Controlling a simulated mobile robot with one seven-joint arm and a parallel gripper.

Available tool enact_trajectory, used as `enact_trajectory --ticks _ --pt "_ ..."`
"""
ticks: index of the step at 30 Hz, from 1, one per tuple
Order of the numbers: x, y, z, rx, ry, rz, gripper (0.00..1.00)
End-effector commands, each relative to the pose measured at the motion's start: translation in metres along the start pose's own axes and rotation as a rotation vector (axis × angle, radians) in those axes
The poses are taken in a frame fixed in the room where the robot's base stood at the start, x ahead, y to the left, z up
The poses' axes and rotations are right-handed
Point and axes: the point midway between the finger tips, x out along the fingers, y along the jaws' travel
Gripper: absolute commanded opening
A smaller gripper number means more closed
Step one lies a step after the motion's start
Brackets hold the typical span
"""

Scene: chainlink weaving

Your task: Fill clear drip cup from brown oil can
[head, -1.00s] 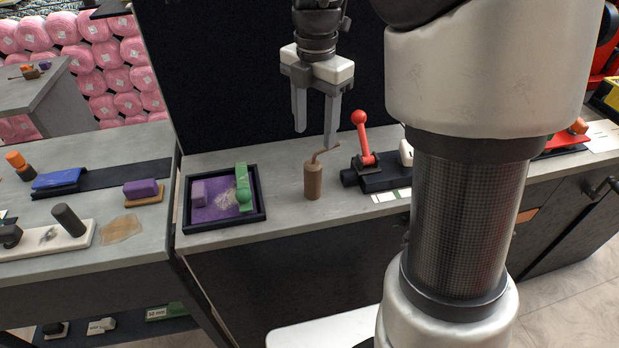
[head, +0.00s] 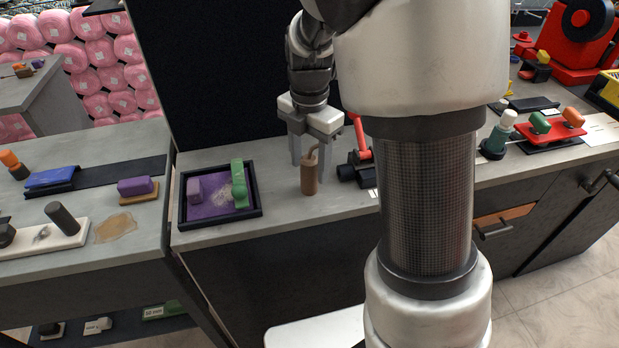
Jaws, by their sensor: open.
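The brown oil can (head: 309,180) stands upright on the grey counter, its thin bent spout at the top. My gripper (head: 309,162) points down over the can, open, with one finger to each side of the spout in the picture. Whether the fingers touch the can cannot be told. I cannot make out a clear drip cup for certain. A small teal vessel with a pale top (head: 497,134) stands farther right on the counter.
A black-rimmed tray (head: 220,221) with a purple mat, a purple block and a green tool lies left of the can. A red-handled lever device (head: 361,140) is close on the right, partly behind my arm. A dark panel (head: 220,70) rises behind.

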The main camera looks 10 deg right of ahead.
Motion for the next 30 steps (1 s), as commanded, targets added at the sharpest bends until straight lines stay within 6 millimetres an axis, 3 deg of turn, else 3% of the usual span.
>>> enact_trajectory --ticks 2,11,22,30 --pt "0.0 0.0 0.0 0.0 0.0 0.0 0.52" --pt "0.0 0.0 0.0 0.0 0.0 0.0 0.01" --pt "-0.007 0.001 0.0 0.0 0.0 0.002 0.0" --pt "-0.059 0.001 0.001 0.0 -0.002 0.006 0.0"
